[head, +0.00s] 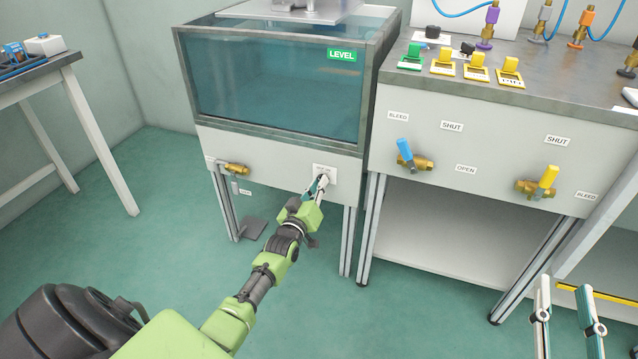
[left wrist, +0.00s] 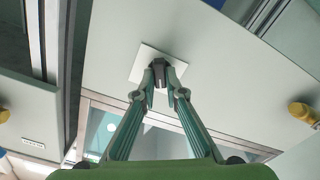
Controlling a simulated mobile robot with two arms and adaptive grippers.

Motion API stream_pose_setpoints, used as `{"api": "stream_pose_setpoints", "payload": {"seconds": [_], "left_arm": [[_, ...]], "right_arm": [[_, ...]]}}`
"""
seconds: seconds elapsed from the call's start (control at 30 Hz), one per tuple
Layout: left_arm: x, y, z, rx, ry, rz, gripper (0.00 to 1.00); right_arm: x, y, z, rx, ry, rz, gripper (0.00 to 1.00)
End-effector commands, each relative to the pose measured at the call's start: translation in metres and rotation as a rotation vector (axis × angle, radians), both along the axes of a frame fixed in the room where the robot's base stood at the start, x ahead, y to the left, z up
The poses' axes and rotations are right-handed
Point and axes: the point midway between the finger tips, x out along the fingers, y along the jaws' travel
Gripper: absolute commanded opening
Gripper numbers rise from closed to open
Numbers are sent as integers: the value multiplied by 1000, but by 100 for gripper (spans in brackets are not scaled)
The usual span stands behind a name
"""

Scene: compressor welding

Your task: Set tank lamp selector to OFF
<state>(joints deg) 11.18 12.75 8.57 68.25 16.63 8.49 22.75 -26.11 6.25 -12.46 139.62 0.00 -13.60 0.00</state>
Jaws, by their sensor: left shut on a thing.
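The tank lamp selector is a small dark knob (left wrist: 159,73) on a white plate on the tank's front panel. The plate (head: 326,171) also shows in the head view, below the water tank (head: 275,85). My left gripper (head: 320,184) is at the plate. In the left wrist view, its two fingers (left wrist: 160,88) are shut on the knob, one on each side. The knob's pointing direction and its labels are too small or hidden to read. My right gripper (head: 567,318) is at the lower right of the head view, its fingers apart and nothing seen between them.
A brass valve (head: 237,169) is on the panel left of the selector. The bench at right has a blue-handled valve (head: 405,150) and a yellow-handled valve (head: 548,177). Colored clips (head: 443,60) stand on its top. The floor in front is clear.

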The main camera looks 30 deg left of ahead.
Motion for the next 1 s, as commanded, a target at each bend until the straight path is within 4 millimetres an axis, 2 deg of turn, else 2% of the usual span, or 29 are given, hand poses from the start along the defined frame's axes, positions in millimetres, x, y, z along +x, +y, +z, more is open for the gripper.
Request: {"api": "stream_pose_setpoints", "payload": {"seconds": [0.23, 0.6, 0.63, 0.7, 1.0], "left_arm": [[0, 0, -1, -39, -8, 0, 0], [0, 0, -1, -43, -9, 0, 0], [0, 0, -1, -43, -9, 0, 16], [0, 0, -1, -43, -9, 0, 28], [0, 0, -1, -41, -9, 0, 28]], "right_arm": [[1, -1, -7, -8, 31, -2, 32], [1, -1, -7, -9, 33, -2, 32], [1, -1, -7, -9, 32, -2, 32], [1, -1, -7, -9, 32, -2, 32], [1, -1, -8, -9, 34, -2, 32]]}}
